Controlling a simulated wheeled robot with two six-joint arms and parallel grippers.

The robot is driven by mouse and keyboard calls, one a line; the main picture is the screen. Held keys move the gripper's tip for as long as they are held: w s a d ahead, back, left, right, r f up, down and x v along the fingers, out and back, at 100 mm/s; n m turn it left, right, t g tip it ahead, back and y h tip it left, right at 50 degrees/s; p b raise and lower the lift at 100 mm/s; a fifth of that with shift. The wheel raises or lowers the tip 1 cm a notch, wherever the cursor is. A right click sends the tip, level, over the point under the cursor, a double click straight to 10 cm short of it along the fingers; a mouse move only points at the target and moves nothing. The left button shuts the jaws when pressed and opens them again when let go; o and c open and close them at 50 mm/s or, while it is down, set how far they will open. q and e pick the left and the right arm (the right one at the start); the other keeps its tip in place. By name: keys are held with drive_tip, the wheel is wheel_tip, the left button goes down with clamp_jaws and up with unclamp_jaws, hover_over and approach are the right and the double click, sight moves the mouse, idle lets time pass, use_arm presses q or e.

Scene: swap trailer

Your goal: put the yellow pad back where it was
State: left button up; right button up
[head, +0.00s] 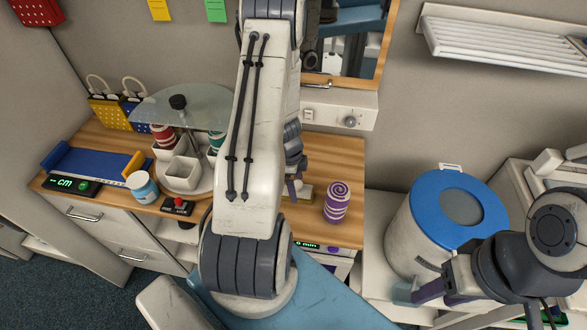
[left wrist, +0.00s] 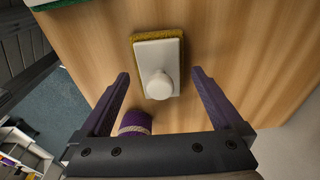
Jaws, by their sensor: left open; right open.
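The yellow pad (left wrist: 158,55), with a white back plate and a round white knob, lies on the wooden counter in the left wrist view, knob up. In the head view my left arm hides most of the counter around it. My left gripper (left wrist: 160,74) is open, its purple fingers on either side of the knob end with gaps, not gripping the pad. It shows partly behind the arm in the head view (head: 293,188). My right gripper (head: 432,293) is open and empty beside the blue-lidded white bin (head: 408,232).
A purple swirl-topped jar (head: 337,203) stands close to the left gripper. Further left are a glass-topped carousel (head: 185,185) with white cups and cans, a white and blue jar (head: 142,186), a red button (head: 178,206) and a blue tray (head: 95,163). A wall rack (head: 510,45) hangs upper right.

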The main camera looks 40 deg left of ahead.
use_arm(q)
wheel_tip(320, 180, up, 11)
drive_tip(key=a, duration=0.1)
drive_tip(key=shift+s+f, duration=0.15)
drive_tip(key=shift+s, duration=0.2)
drive_tip(key=d+r+n, duration=0.1)
drive_tip(key=d+r, duration=0.3)
drive_tip(key=d, duration=0.5)
drive_tip(key=d+r, duration=0.5)
drive_tip(key=d, duration=0.5)
drive_tip(key=s+d+r+n, duration=0.2)
drive_tip(key=s+d+r, duration=0.1)
drive_tip(key=s+d, duration=0.3)
drive_tip(key=s+d+r+n, duration=0.1)
drive_tip(key=s+d+r, duration=0.2)
drive_tip(key=s+d, duration=0.4)
drive_tip(key=shift+s+r+n+g, duration=0.4)
drive_tip(key=shift+s, duration=0.85)
drive_tip(key=shift+b, duration=0.3)
